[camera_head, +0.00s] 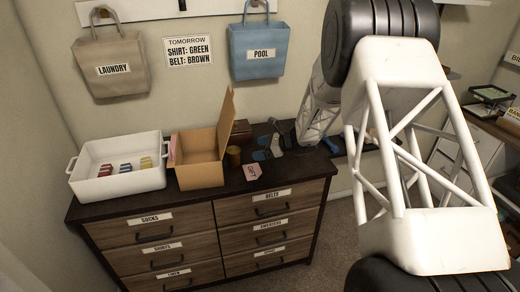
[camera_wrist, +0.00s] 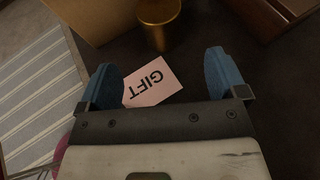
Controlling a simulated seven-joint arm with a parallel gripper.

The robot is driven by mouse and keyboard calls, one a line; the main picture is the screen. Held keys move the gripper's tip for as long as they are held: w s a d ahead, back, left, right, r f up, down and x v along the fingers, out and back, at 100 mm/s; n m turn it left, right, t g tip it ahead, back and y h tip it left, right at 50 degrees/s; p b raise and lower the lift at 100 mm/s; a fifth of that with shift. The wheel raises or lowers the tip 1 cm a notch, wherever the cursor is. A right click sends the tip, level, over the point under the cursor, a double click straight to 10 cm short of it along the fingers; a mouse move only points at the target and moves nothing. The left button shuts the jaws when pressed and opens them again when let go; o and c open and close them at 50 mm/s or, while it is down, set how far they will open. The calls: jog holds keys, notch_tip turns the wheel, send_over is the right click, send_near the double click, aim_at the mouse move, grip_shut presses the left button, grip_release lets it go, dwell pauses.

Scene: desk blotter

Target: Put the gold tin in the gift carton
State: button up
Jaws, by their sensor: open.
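The gold tin (camera_head: 233,156) stands upright on the dark dresser top, just right of the gift carton (camera_head: 201,174). In the wrist view the tin (camera_wrist: 158,24) is ahead of my gripper, and the side of the carton (camera_wrist: 85,18) shows at upper left. The carton is brown cardboard with a raised flap; its inside is only partly visible. My gripper (camera_head: 263,149) is to the right of the tin, apart from it. In the wrist view its blue fingers (camera_wrist: 160,80) are spread with nothing held between them. A pink GIFT tag (camera_wrist: 152,87) lies below and between the fingers.
A white bin (camera_head: 120,168) holding several small coloured items stands left of the carton. A brown box (camera_head: 241,131) is behind the tin, and its corner shows at upper right in the wrist view. Labelled drawers (camera_head: 160,237) are below. Bags hang on the wall.

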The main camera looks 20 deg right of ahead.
jog(key=s+a+r+n+g+h, duration=0.2)
jog(key=s+a+r+n, duration=0.15)
jog(key=s+r, duration=0.35)
jog(key=s+a+r+n+g+h, duration=0.1)
jog(key=s+a+r+n, duration=0.1)
jog(key=s+r+n, duration=0.5)
jog(key=s+a+r+n+g+h, duration=0.25)
jog(key=s+r, duration=0.25)
jog(key=s, duration=0.4)
jog(key=s+r+n+h, duration=0.1)
jog(key=s+n+h, duration=0.1)
jog(key=s, duration=0.7)
jog(key=s+d+r+n+t+h, duration=0.1)
jog(key=s+n, duration=0.3)
jog(key=s, duration=0.5)
jog(key=s+r+n+t+h, duration=0.1)
jog(key=s+r+n+h, duration=0.1)
jog(key=s, duration=0.7)
jog(key=shift+s+d+r+n+h, duration=0.2)
jog(key=shift+d+r+n+h, duration=0.2)
jog(key=shift+n+h, duration=0.5)
jog(key=shift+o, duration=0.4)
jog(key=shift+w, duration=0.1)
